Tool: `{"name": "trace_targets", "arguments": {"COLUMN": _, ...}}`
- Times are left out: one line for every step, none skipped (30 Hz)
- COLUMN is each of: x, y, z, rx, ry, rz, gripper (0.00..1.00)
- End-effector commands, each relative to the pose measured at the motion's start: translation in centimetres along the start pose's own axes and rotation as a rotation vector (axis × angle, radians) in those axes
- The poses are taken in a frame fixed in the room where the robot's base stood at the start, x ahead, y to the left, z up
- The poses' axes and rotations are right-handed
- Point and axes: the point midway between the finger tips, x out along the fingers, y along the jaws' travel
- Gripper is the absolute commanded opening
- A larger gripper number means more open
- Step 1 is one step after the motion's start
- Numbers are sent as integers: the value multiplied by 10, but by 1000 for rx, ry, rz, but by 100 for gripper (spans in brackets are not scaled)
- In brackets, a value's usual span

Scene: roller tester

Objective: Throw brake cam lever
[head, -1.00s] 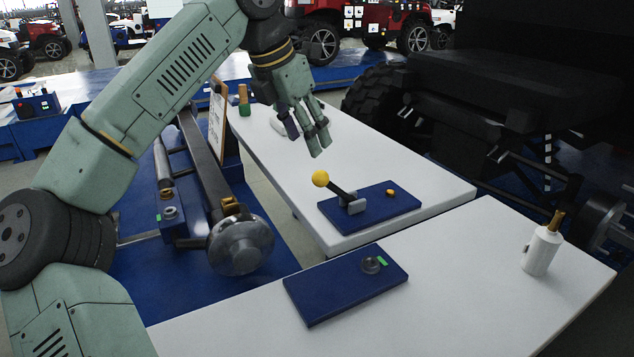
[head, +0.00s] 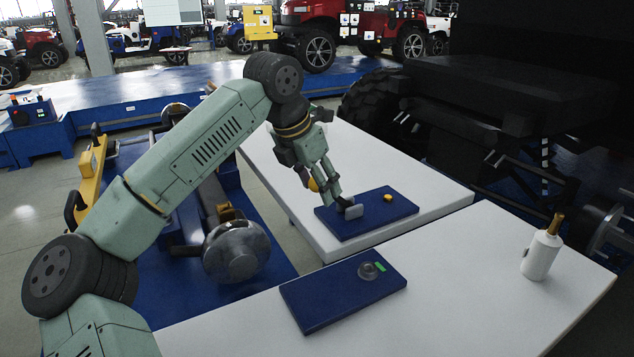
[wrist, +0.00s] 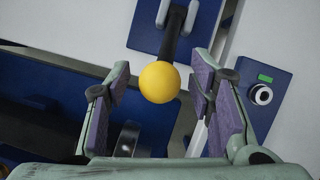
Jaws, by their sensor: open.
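The brake cam lever is a dark rod with a yellow ball knob (wrist: 159,82). It rises from a grey bracket (head: 353,211) on a blue plate (head: 386,213) on the far white table. In the head view the lever leans left, and my gripper (head: 326,192) hides most of it; only part of the knob shows beside the fingers. In the wrist view my gripper (wrist: 160,92) is open, with its purple-lined fingers on either side of the knob and a visible gap to each. Whether the knob lies fully at fingertip depth I cannot tell.
A small yellow button (head: 388,197) is on the lever's plate. A second blue plate (head: 335,300) with a round knob and green mark lies on the near table. A white bottle (head: 541,252) stands at right. A metal hub (head: 236,252) is at left, below my arm.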

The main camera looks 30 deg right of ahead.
Motion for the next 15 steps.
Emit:
{"name": "trace_targets", "arguments": {"x": 0, "y": 0, "z": 0, "rx": 0, "ry": 0, "rz": 0, "gripper": 49}}
{"name": "trace_targets", "arguments": {"x": 0, "y": 0, "z": 0, "rx": 0, "ry": 0, "rz": 0, "gripper": 49}}
{"name": "trace_targets", "arguments": {"x": 0, "y": 0, "z": 0, "rx": 0, "ry": 0, "rz": 0, "gripper": 49}}
{"name": "trace_targets", "arguments": {"x": 0, "y": 0, "z": 0, "rx": 0, "ry": 0, "rz": 0, "gripper": 49}}
{"name": "trace_targets", "arguments": {"x": 0, "y": 0, "z": 0, "rx": 0, "ry": 0, "rz": 0, "gripper": 49}}
{"name": "trace_targets", "arguments": {"x": 0, "y": 0, "z": 0, "rx": 0, "ry": 0, "rz": 0, "gripper": 49}}
{"name": "trace_targets", "arguments": {"x": 0, "y": 0, "z": 0, "rx": 0, "ry": 0, "rz": 0, "gripper": 47}}
{"name": "trace_targets", "arguments": {"x": 0, "y": 0, "z": 0, "rx": 0, "ry": 0, "rz": 0, "gripper": 45}}
{"name": "trace_targets", "arguments": {"x": 0, "y": 0, "z": 0, "rx": 0, "ry": 0, "rz": 0, "gripper": 42}}
{"name": "trace_targets", "arguments": {"x": 0, "y": 0, "z": 0, "rx": 0, "ry": 0, "rz": 0, "gripper": 40}}
{"name": "trace_targets", "arguments": {"x": 0, "y": 0, "z": 0, "rx": 0, "ry": 0, "rz": 0, "gripper": 38}}
{"name": "trace_targets", "arguments": {"x": 0, "y": 0, "z": 0, "rx": 0, "ry": 0, "rz": 0, "gripper": 36}}
{"name": "trace_targets", "arguments": {"x": 0, "y": 0, "z": 0, "rx": 0, "ry": 0, "rz": 0, "gripper": 34}}
{"name": "trace_targets", "arguments": {"x": 0, "y": 0, "z": 0, "rx": 0, "ry": 0, "rz": 0, "gripper": 32}}
{"name": "trace_targets", "arguments": {"x": 0, "y": 0, "z": 0, "rx": 0, "ry": 0, "rz": 0, "gripper": 29}}
